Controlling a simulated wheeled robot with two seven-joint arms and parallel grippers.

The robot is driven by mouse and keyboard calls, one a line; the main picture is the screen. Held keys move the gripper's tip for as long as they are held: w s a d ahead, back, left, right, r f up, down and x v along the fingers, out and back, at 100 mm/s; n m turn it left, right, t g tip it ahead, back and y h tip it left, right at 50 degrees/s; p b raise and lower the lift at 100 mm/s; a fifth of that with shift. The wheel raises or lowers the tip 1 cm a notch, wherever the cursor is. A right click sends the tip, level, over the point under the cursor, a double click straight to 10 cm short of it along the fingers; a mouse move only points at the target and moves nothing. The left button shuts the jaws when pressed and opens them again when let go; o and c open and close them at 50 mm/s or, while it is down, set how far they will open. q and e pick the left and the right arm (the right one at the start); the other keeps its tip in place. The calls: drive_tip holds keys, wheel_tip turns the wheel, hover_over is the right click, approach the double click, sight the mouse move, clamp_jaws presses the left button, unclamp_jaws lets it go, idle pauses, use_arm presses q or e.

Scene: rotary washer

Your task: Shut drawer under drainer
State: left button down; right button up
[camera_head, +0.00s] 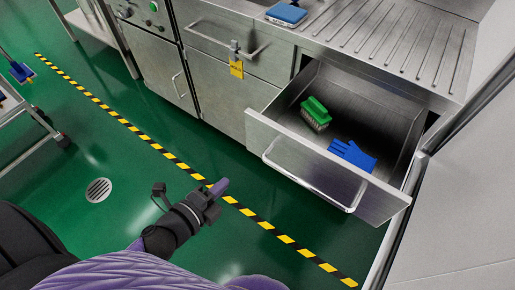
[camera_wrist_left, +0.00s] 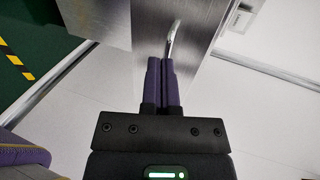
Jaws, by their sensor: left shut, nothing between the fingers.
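The steel drawer (camera_head: 330,165) under the ribbed drainer (camera_head: 385,40) stands pulled out, tilted in the picture. Its front carries a bar handle (camera_head: 310,184). My right gripper is not in view.
Cabinet doors (camera_head: 220,80) with a bar and a yellow tag (camera_head: 236,68) stand left of the drawer. A white panel (camera_head: 460,190) stands close on the right. A cart (camera_head: 30,125) is at far left. The green floor before the cabinets is clear, with a striped line (camera_head: 165,152).

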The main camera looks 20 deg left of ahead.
sight(264, 146)
use_arm(q)
drive_tip(key=b+x, duration=0.1)
drive_tip(key=x, duration=0.5)
drive_tip(key=b+x, duration=0.2)
drive_tip(key=x, duration=0.4)
drive_tip(key=shift+w+r, duration=0.15)
drive_tip(key=shift+w, duration=0.2)
drive_tip(key=shift+w+d, duration=0.2)
drive_tip(key=shift+w, duration=0.35)
drive_tip(key=shift+w+d, duration=0.1)
